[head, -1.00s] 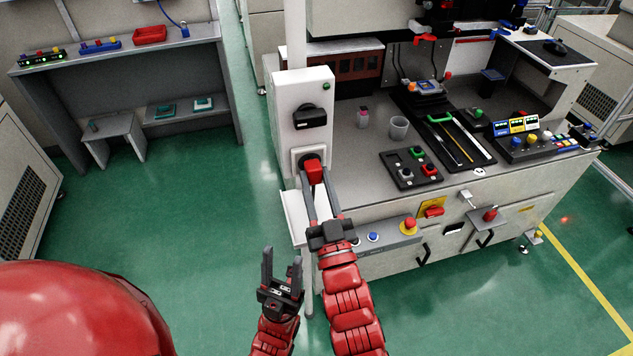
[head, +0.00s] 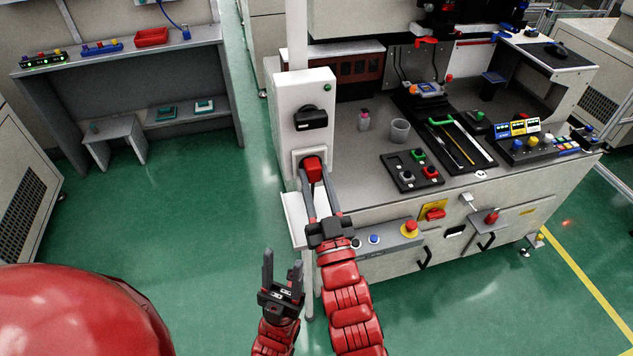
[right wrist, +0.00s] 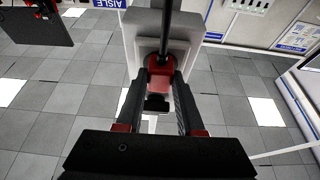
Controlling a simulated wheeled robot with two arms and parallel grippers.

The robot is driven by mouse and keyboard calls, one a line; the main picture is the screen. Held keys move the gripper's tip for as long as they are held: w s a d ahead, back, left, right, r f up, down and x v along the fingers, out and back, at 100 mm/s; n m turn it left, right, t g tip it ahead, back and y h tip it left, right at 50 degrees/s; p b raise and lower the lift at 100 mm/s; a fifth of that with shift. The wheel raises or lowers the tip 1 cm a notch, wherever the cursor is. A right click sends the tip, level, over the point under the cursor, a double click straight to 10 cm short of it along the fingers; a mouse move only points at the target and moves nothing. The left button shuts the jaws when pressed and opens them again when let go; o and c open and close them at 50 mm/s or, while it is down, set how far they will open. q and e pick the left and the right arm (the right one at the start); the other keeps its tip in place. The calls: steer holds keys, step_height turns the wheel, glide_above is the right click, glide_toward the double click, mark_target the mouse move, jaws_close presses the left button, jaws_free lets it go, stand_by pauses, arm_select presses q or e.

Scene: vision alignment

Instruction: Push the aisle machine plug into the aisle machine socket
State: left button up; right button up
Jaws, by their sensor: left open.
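The red aisle machine plug (head: 314,169) is at the dark round opening of the aisle machine socket (head: 299,159), low on the pale upright box. Whether it is fully seated cannot be told. My right gripper (head: 313,188) is shut on the plug from the front. In the right wrist view, the red plug (right wrist: 158,92) sits between the two fingers of my right gripper (right wrist: 158,88), with a black cord running up past it. My left gripper (head: 283,262) is open and empty, lower and to the left, over the floor.
The upright box (head: 305,92) carries a black switch (head: 311,118) above the socket. A workbench (head: 358,182) with a cup, tool trays and buttons stands to the right. An emergency stop (head: 411,228) is right of my right gripper. The green floor at left is open.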

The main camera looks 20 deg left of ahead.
steer(key=o, duration=0.5)
steer(key=shift+o, duration=0.2)
steer(key=b+v, duration=0.2)
steer(key=v, duration=1.5)
steer(key=shift+s, duration=0.2)
steer(key=shift+d, duration=0.1)
